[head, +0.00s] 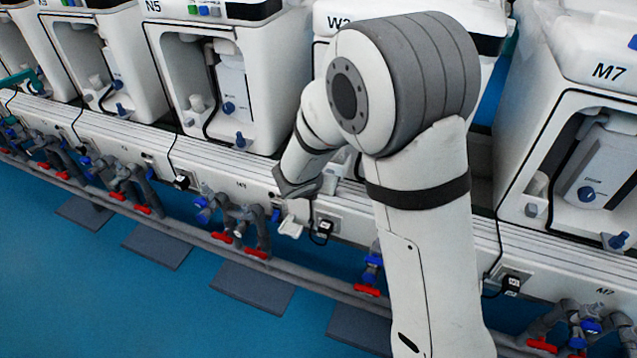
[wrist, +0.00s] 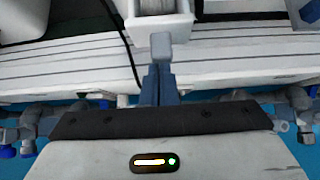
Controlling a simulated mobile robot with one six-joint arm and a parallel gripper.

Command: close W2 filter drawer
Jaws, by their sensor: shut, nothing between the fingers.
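The W2 machine (head: 322,22) stands behind my arm in the head view, and only parts of its white housing and label show. Its filter drawer is hidden behind my arm there. In the wrist view, a white box-shaped part with a grey round piece (wrist: 158,22) juts out at the top centre and appears to be the drawer. My gripper (wrist: 160,46) is shut and empty, with its fingertips at the front face of this part. I cannot tell whether they touch it. How far the drawer stands out is not clear.
Machine N5 (head: 205,75) stands to the left and machine M7 (head: 575,130) to the right. A white rail (head: 235,170) runs below the machines. Grey pipes with red and blue valves (head: 240,235) lie under it. The blue floor (head: 110,300) in front is open.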

